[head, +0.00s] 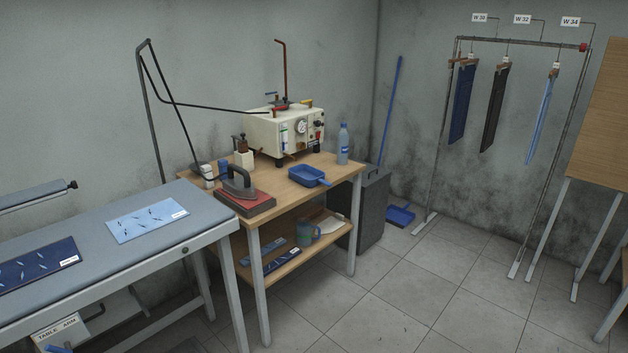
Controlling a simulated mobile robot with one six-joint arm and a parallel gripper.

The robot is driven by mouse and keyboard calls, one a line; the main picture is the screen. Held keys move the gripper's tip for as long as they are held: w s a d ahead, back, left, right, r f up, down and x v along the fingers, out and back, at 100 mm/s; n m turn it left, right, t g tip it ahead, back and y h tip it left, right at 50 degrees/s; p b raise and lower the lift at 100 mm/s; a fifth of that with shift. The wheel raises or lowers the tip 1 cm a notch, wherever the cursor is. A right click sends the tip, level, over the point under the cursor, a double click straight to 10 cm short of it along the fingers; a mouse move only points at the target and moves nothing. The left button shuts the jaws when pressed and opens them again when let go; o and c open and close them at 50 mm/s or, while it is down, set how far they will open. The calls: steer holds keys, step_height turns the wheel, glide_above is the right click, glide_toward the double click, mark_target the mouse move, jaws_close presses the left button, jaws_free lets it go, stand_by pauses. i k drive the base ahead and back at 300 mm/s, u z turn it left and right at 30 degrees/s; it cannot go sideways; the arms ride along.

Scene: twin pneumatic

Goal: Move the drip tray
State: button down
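A small blue tray with a short handle (310,184), which looks like the drip tray, sits on the wooden table (280,202) near its front right edge. It stands in front of a cream boiler-like machine (264,133) with a gauge, and looks empty. My gripper is not in view, and nothing is seen touching the tray.
A water bottle (343,146) stands right of the tray; an iron (238,182) on a red-topped pad stands left. The lower shelf (283,270) holds a mug (307,233) and folded cloths. A padded ironing table (90,215) adjoins at left.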

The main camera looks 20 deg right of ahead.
mark_target(307, 175)
steer(key=u, duration=0.35)
steer(key=i, duration=1.1)
steer(key=u, duration=0.25)
